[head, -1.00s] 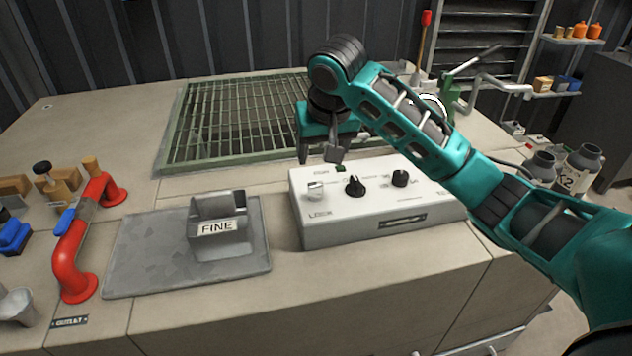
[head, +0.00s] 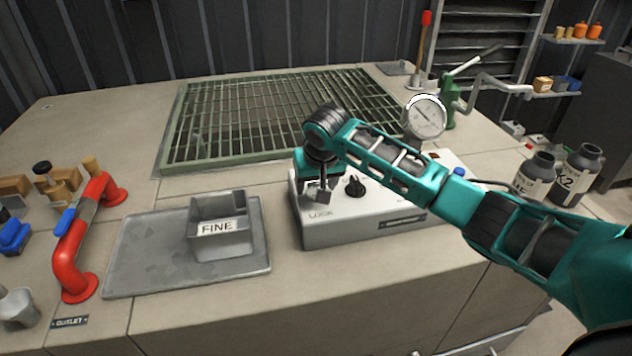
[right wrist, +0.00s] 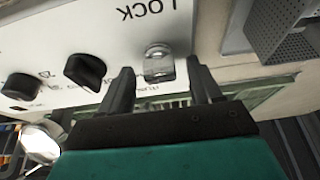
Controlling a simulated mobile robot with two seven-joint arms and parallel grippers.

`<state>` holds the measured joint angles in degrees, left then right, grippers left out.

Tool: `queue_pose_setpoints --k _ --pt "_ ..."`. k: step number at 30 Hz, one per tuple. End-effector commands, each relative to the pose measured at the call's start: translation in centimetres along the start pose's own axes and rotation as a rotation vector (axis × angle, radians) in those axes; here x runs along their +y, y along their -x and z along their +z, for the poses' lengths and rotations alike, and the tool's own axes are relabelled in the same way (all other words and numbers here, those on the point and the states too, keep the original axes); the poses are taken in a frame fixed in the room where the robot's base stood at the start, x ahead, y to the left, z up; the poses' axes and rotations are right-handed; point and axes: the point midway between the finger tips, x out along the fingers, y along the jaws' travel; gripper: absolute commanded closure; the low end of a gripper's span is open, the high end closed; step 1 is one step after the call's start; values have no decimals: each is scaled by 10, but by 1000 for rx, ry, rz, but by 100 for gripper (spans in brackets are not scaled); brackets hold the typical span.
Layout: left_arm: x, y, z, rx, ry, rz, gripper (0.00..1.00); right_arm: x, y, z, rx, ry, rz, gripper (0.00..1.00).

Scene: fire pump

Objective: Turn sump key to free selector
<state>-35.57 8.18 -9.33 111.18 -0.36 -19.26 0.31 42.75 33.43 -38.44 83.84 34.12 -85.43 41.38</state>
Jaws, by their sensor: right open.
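The white control box (head: 345,225) stands on the counter right of the grey tray, with the word LOCK at its left front. In the right wrist view, the small metal sump key (right wrist: 159,64) sits on the box's white face (right wrist: 60,40) by LOCK. The black selector knob (head: 355,186) is right of the key; it also shows in the right wrist view (right wrist: 86,71). My right gripper (head: 318,196) is over the left part of the box and hides the key in the head view. Its fingers (right wrist: 160,82) are open either side of the key, not closed on it. My left gripper is not in view.
A grey FINE bin (head: 220,245) stands on the tray (head: 130,270) to the left. A red pipe (head: 70,250) is further left. A green-framed grating (head: 165,150) lies behind the box. A round gauge (head: 424,117) stands behind its right side.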

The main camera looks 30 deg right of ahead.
Motion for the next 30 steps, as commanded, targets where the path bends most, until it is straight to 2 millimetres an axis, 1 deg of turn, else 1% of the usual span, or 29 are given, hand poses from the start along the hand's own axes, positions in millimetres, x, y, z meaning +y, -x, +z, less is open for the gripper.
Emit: queue_pose_setpoints --k 5,23,30 --pt "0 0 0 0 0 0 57 0 0 0 0 0 0 36" --pt "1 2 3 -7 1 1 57 0 0 0 0 0 0 92" --pt "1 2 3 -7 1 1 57 1 0 0 -1 19 -8 92"
